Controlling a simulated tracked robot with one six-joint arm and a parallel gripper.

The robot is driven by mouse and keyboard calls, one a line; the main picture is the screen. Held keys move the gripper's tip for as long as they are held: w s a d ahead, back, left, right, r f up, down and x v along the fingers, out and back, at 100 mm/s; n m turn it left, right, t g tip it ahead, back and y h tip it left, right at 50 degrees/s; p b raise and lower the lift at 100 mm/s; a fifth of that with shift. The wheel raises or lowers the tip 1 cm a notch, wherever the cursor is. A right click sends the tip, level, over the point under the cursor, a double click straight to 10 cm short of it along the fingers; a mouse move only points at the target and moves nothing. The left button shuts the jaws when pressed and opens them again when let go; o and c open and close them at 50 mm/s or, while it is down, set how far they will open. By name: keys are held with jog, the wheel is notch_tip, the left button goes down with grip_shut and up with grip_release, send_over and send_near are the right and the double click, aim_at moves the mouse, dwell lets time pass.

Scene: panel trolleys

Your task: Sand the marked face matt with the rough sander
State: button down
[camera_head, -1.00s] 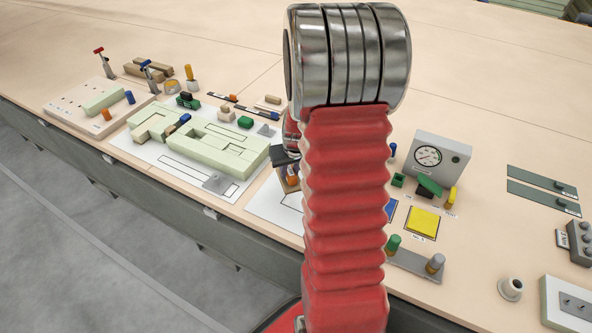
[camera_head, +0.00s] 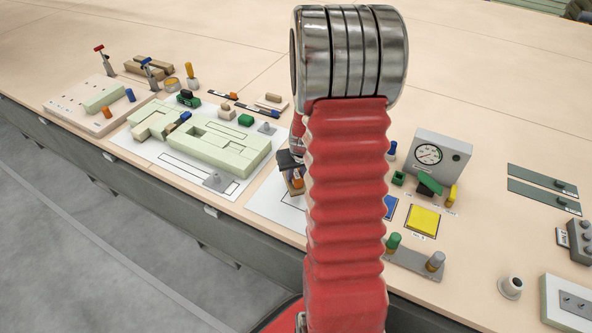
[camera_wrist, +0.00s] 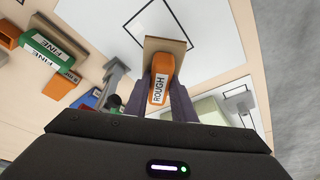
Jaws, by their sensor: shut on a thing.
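My gripper (camera_wrist: 163,97) is shut on the rough sander (camera_wrist: 162,80), an orange handle labelled ROUGH on a flat brown base. In the wrist view the base is over a white sheet (camera_wrist: 205,30) with dark outlines; I cannot tell whether it touches. In the head view my red arm partly hides the gripper, and the sander (camera_head: 297,180) shows at its left edge. Pale green blocks (camera_head: 222,147) lie on the white mat to the left; a pale green piece (camera_wrist: 207,113) also shows below right in the wrist view. I cannot make out which face is marked.
A gauge box (camera_head: 440,155), a yellow pad (camera_head: 422,221) and a plate with knobs (camera_head: 413,262) lie right of my arm. The back of the bench is clear.

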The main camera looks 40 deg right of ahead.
jog(key=shift+f, duration=1.8)
jog(key=shift+f, duration=0.55)
jog(key=shift+s+d+r, duration=0.1)
jog(key=shift+s+d, duration=0.25)
jog(key=shift+s, duration=0.6)
jog(key=shift+s+d+r, duration=0.1)
jog(key=shift+s+d, duration=0.2)
jog(key=shift+s, duration=0.65)
jog(key=shift+s+d+r, duration=0.1)
jog(key=shift+s+d, duration=0.25)
jog(key=shift+s, duration=0.6)
jog(key=shift+a, duration=0.15)
jog(key=shift+s+a+f, duration=0.1)
jog(key=shift+s+a, duration=0.2)
jog(key=shift+a, duration=0.45)
jog(key=shift+s+a+f, duration=0.1)
jog(key=shift+s+a, duration=0.2)
jog(key=shift+a, duration=0.4)
jog(key=shift+w, duration=0.15)
